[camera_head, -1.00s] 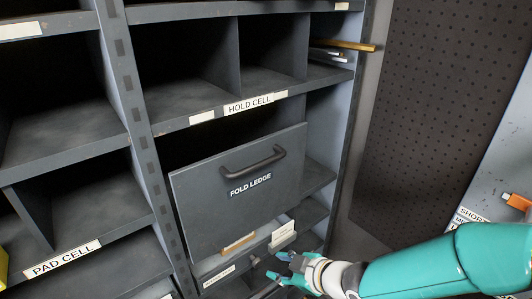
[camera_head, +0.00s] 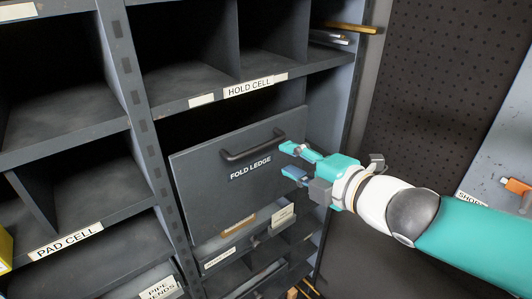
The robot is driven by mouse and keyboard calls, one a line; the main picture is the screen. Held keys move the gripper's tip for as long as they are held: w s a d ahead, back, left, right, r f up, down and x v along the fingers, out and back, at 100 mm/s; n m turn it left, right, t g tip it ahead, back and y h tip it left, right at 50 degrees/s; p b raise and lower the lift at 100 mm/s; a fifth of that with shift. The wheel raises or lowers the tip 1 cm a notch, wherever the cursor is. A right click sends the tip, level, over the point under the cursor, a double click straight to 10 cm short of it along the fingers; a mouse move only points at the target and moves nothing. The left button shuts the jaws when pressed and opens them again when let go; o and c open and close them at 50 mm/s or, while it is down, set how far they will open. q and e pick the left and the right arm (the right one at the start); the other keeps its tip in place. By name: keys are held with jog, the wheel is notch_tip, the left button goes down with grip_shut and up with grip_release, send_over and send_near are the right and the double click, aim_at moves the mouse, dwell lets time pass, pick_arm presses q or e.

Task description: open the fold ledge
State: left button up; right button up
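The fold ledge (camera_head: 222,200) is a dark grey panel with a white FOLD LEDGE label, set in the middle bay. Its top edge leans out a little, with a dark gap above it. A dark bar handle (camera_head: 252,150) is fixed near its upper edge. My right gripper (camera_head: 286,160) is just right of the handle, in front of the panel's right part. Its two teal fingers are spread, one above the other, and point left toward the handle. Nothing shows between them. I cannot tell whether they touch the panel. My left gripper is not in view.
The HOLD CELL shelf (camera_head: 230,92) runs above the ledge. A grey upright (camera_head: 143,127) stands on its left, with the PAD CELL (camera_head: 65,243) beyond. Below are labelled slots with cards (camera_head: 238,226). A yellow-brown item (camera_head: 350,27) sticks out at upper right. A perforated panel (camera_head: 445,90) stands at right.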

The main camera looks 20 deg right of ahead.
aim_at(264, 148)
jog(key=b+x, duration=0.2)
jog(key=x, duration=0.8)
jog(key=shift+w+b, duration=0.2)
jog(key=shift+b, duration=0.2)
grip_shut()
